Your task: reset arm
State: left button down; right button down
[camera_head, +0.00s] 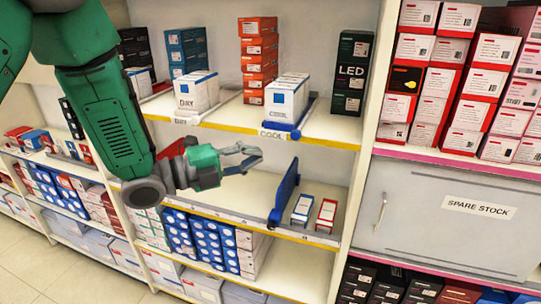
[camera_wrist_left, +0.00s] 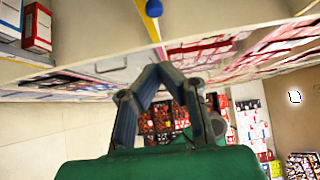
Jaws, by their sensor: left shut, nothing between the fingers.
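My left arm is green and comes in from the upper left of the head view. Its gripper (camera_head: 253,158) is in front of the middle shelf, to the left of the blue divider, with nothing in it. In the left wrist view the two grey fingers (camera_wrist_left: 157,68) meet at their tips, so the gripper is shut and empty. My right gripper is in neither view.
A blue divider (camera_head: 285,192) stands on the middle shelf, with a blue-white box (camera_head: 302,209) and a red-white box (camera_head: 326,214) to its right. White boxes (camera_head: 287,97) stand on the shelf above. A grey SPARE STOCK cabinet (camera_head: 450,215) is at right.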

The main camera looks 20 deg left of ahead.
pick_arm(q)
jog(key=s+a+f+n+g+y+b, duration=0.1)
jog(key=s+a+f+n+y+b, duration=0.15)
jog(key=f+n, duration=0.45)
jog(key=s+a+f+n+g+y+b, duration=0.1)
jog(key=s+f+n+y, duration=0.15)
jog(key=f, duration=0.85)
jog(key=s+a+f+n+g+y+b, duration=0.15)
jog(key=s+f+n+y, duration=0.3)
jog(key=f, duration=0.45)
jog(key=s+a+f+n+g+y+b, duration=0.1)
jog(key=s+f+n+g, duration=0.3)
jog(key=s, duration=0.7)
jog(key=s+a+f+n+g+y+b, duration=0.2)
jog(key=s+a+f+n+g+y, duration=0.1)
jog(key=s+f+n, duration=0.6)
jog(key=s+f+g, duration=0.1)
jog(key=s+f, duration=0.2)
jog(key=f, duration=0.1)
jog(key=shift+s+a+f, duration=0.15)
jog(key=shift+s+f, duration=0.15)
